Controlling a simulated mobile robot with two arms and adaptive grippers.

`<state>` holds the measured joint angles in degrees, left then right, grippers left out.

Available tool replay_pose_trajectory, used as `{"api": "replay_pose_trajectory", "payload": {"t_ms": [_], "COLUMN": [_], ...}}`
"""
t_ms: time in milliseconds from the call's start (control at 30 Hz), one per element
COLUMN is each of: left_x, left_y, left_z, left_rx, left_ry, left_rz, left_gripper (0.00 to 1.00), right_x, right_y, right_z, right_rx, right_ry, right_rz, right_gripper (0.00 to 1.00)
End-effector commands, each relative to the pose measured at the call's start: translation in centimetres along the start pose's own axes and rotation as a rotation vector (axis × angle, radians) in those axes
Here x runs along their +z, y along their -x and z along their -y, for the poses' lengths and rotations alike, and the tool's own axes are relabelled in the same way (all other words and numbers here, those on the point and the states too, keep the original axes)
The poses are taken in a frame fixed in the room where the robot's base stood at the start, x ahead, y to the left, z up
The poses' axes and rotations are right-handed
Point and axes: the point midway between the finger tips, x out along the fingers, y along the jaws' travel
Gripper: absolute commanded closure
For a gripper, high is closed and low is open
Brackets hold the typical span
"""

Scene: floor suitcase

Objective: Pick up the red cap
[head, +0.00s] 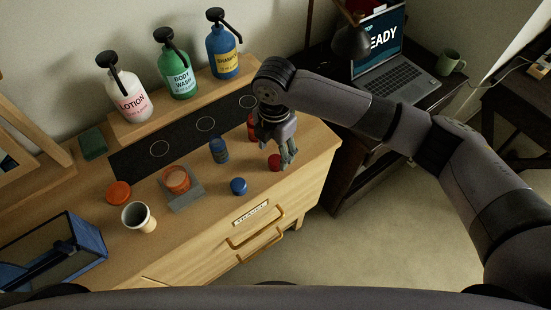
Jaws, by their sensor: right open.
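The red cap (274,161) lies on the wooden dresser top near its right end. My right gripper (287,156) points down right beside the cap, on its right side. It is open, and I cannot tell whether a finger touches the cap. A red bottle (251,127) stands behind my right gripper and is partly hidden by it. My left gripper is not in view.
A blue cap (238,186), a blue bottle (219,150), an orange jar (177,180) in a grey holder, an orange lid (118,192) and a cup (138,218) stand to the left. Pump bottles (177,70) stand on the raised shelf (190,94) behind.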

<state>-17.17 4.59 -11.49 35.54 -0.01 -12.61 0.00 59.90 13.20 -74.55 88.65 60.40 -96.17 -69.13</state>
Motion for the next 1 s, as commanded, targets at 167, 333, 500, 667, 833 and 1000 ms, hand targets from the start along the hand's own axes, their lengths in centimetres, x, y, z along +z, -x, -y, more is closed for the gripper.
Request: {"api": "replay_pose_trajectory", "payload": {"t_ms": [167,333,500,667,833,1000], "left_x": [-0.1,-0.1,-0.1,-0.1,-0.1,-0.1], "left_y": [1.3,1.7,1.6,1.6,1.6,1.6], "left_z": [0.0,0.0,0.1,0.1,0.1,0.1], "left_rx": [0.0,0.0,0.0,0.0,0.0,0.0], "left_ry": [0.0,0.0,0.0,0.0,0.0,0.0], "left_rz": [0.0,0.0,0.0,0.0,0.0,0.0], "left_gripper": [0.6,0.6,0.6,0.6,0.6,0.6], "right_x": [0.7,0.7,0.8,0.8,0.8,0.7], "right_y": [-2.2,-4.5,-5.0,-5.0,-5.0,-4.9], "right_z": [0.1,0.1,0.0,0.0,0.0,0.0], "right_rx": [-0.006,-0.003,-0.001,-0.001,-0.001,-0.001], "right_ry": [-0.003,-0.001,0.0,0.0,0.0,0.0], "right_rz": [-0.001,0.0,0.001,0.001,0.001,0.001], "right_gripper": [0.44,0.44,0.44,0.47,0.58,0.7]}}
